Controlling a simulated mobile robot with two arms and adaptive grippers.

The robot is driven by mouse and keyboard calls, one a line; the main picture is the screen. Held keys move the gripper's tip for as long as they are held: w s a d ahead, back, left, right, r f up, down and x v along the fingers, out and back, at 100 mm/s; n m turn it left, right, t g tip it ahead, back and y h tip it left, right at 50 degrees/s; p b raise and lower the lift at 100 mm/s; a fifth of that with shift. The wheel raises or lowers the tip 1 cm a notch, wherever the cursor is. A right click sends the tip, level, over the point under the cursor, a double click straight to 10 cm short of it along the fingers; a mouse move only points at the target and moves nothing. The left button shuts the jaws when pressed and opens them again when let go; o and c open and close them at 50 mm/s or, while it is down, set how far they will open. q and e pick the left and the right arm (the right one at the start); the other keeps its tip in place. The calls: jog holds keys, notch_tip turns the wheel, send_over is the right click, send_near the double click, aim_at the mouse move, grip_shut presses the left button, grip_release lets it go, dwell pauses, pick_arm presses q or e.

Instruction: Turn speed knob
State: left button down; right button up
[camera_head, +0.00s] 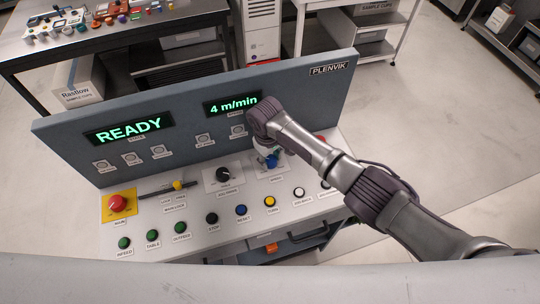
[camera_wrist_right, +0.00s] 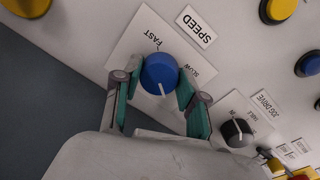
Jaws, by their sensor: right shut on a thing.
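The blue speed knob (camera_wrist_right: 159,73) has a white pointer line and sits on a white plate marked FAST and SLOW, beside a SPEED label (camera_wrist_right: 196,27). My right gripper (camera_wrist_right: 155,85) has its two green-padded fingers on either side of the knob and is shut on it. In the head view the blue knob (camera_head: 272,161) shows under my right gripper (camera_head: 268,152), partly hidden by my right wrist. The display (camera_head: 232,104) reads 4 m/min and another display (camera_head: 128,131) reads READY. My left gripper is not in view.
A black selector knob (camera_head: 223,174) sits left of the speed knob. A red emergency button (camera_head: 117,203) on yellow is at the panel's left. A row of coloured buttons, including a yellow one (camera_head: 270,202), runs along the front edge. The upright back panel (camera_head: 70,150) stands behind.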

aim_at(272, 162)
jog(key=n, duration=0.4)
jog(key=shift+r+n+p, duration=0.1)
jog(key=shift+n+p, duration=0.25)
jog(key=shift+n, duration=0.05)
jog(key=n, duration=0.3)
jog(key=shift+d+n+y, duration=0.1)
jog(key=shift+n+y, duration=0.2)
jog(key=n, duration=0.3)
jog(key=shift+n, duration=0.3)
jog(key=shift+w+n+b, duration=0.1)
jog(key=shift+n+b, duration=0.2)
jog(key=shift+n, duration=1.5)
jog(key=o, duration=1.1)
jog(key=shift+o, duration=0.2)
notch_tip(272, 162, up, 12)
jog(key=shift+s+d, duration=0.25)
jog(key=shift+s, duration=0.15)
